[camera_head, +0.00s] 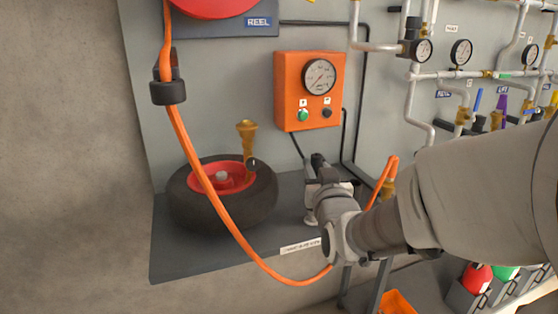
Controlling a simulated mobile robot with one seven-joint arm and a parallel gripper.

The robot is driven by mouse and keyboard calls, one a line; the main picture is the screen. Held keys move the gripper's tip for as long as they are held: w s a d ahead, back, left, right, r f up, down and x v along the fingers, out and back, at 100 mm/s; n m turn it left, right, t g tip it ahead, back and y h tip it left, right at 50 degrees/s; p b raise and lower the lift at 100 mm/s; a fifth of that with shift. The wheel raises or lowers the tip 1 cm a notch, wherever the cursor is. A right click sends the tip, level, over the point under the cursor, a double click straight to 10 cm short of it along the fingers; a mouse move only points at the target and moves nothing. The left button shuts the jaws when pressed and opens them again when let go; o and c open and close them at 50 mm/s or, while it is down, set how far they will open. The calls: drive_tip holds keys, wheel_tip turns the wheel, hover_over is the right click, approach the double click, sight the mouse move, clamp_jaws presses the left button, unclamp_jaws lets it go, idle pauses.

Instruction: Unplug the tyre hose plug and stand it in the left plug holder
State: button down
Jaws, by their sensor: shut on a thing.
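My gripper (321,178) is in the middle of the picture, above the shelf and right of the tyre (221,192). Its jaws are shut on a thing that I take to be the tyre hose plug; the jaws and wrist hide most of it. The orange hose (222,207) drops in front of the tyre, loops below the shelf edge and passes behind my wrist. An orange bend shows again right of it, above a brass fitting (388,188). I cannot make out the left plug holder.
An orange gauge box (290,94) hangs on the panel behind my gripper. A brass piece (246,128) stands up by the tyre. The dark shelf (180,250) is bare at its front left. Pipes and gauges fill the right; my arm hides part of them.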

drive_tip(key=shift+f, duration=0.75)
drive_tip(key=shift+f, duration=0.3)
drive_tip(key=shift+f, duration=0.35)
drive_tip(key=shift+f, duration=0.85)
idle(0.8)
drive_tip(key=c, duration=0.6)
unclamp_jaws()
drive_tip(key=shift+s, duration=0.1)
